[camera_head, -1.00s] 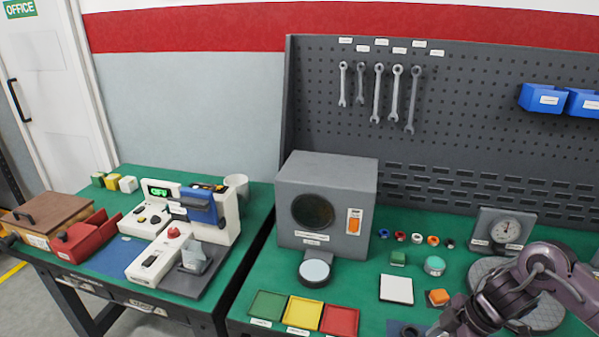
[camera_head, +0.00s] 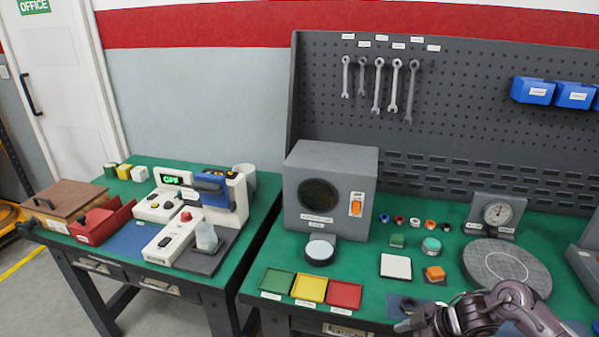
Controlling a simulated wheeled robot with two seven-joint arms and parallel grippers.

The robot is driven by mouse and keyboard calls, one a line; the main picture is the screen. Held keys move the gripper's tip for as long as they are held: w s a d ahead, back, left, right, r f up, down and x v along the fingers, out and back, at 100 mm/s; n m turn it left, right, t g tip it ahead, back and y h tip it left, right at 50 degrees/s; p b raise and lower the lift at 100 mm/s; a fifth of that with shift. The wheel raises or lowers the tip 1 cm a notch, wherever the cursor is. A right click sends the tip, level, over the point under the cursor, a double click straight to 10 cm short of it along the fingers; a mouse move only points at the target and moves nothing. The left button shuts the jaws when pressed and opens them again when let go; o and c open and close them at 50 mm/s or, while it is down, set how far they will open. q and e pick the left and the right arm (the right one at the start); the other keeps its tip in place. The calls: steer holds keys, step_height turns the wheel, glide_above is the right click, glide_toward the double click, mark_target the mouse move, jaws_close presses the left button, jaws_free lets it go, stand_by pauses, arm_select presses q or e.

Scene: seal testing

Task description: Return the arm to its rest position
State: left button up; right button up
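My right arm comes in at the lower right, over the front edge of the right workbench. Its gripper (camera_head: 408,325) shows only in part at the bottom edge, small and dark, so I cannot tell whether it is open or shut. My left arm and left gripper are not in view.
The green workbench (camera_head: 440,215) carries a grey box with a round window (camera_head: 338,163), green, yellow and red trays (camera_head: 309,289), a white pad (camera_head: 395,266), an orange block (camera_head: 434,274), a round grey plate (camera_head: 497,266) and a dial gauge (camera_head: 496,214). A sealing machine (camera_head: 215,197) stands left.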

step_height(320, 180, down, 13)
steer(key=a+m+t, duration=0.1)
steer(key=m+t, duration=0.1)
steer(key=m, duration=0.2)
steer(key=s+d+f+m+h, duration=0.1)
steer(key=s+f+m, duration=0.1)
steer(key=s+f, duration=0.45)
steer(key=s+d+f+m+h, duration=0.1)
steer(key=s+f+m+h, duration=0.15)
steer(key=f, duration=0.65)
steer(key=s+f+g+h, duration=0.1)
steer(key=s+f, duration=0.3)
steer(key=s, duration=0.6)
steer(key=s+a+f+m+g+h, duration=0.1)
steer(key=s+f, duration=0.4)
steer(key=s, duration=0.6)
steer(key=s+f+m+g+h, duration=0.1)
steer(key=s+f, duration=0.4)
steer(key=s, duration=0.5)
steer(key=shift+s+a+f+g, duration=0.15)
steer(key=shift+s+g, duration=0.25)
steer(key=shift+g, duration=0.2)
